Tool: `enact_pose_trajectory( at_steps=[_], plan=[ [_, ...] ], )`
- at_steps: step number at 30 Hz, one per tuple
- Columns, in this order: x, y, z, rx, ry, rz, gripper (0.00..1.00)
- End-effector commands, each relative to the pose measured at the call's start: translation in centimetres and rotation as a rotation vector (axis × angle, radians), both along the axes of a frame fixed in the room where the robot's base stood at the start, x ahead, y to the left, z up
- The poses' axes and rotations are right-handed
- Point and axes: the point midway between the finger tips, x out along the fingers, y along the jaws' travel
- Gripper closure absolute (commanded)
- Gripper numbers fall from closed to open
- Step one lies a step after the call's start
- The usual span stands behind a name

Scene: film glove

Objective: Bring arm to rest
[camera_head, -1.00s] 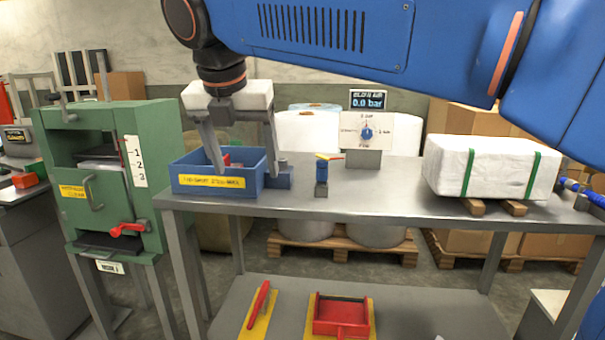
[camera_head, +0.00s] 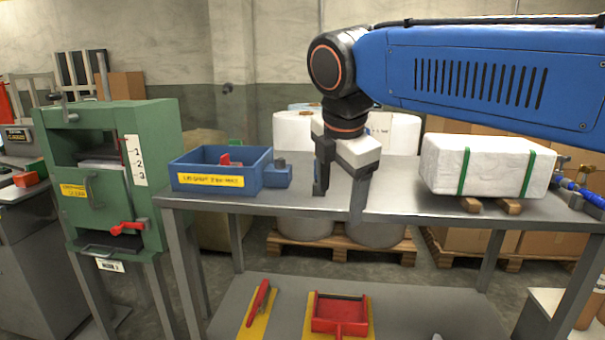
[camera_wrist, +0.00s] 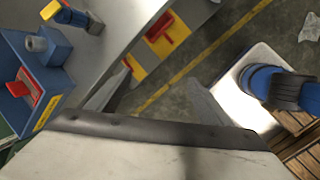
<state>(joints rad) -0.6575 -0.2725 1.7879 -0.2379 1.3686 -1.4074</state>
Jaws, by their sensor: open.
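My gripper (camera_head: 340,204) hangs fingers down over the front middle of the grey metal table (camera_head: 410,205) in the head view. Its two fingers are apart with nothing between them. In the wrist view, the gripper (camera_wrist: 155,85) also shows spread fingers, with floor and lower-shelf items beyond. My blue arm reaches in from the right above the table. The blue bin (camera_head: 215,176) stands at the table's left, clear of the gripper, with a red object (camera_head: 228,160) inside. The bin also shows in the wrist view (camera_wrist: 57,90).
A white strapped block (camera_head: 488,168) rests on wooden strips at the table's right. A small blue tool with a yellow and red top (camera_wrist: 68,14) stands on the table, hidden in the head view. A green machine (camera_head: 115,165) stands left. A red dustpan (camera_head: 340,318) lies below.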

Motion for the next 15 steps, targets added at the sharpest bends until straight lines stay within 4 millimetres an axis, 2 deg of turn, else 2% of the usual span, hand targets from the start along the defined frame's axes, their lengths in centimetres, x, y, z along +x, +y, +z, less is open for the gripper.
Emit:
enact_pose_trajectory(
  at_steps=[1,6,15],
  plan=[
    [-0.5,-2.1,-1.0,0.036,0.000,-0.096,0.27],
    [-2.5,-7.7,-4.6,0.171,-0.006,-0.436,0.27],
    [-7.6,-15.6,-11.8,0.416,-0.023,-1.048,0.27]
  ],
)
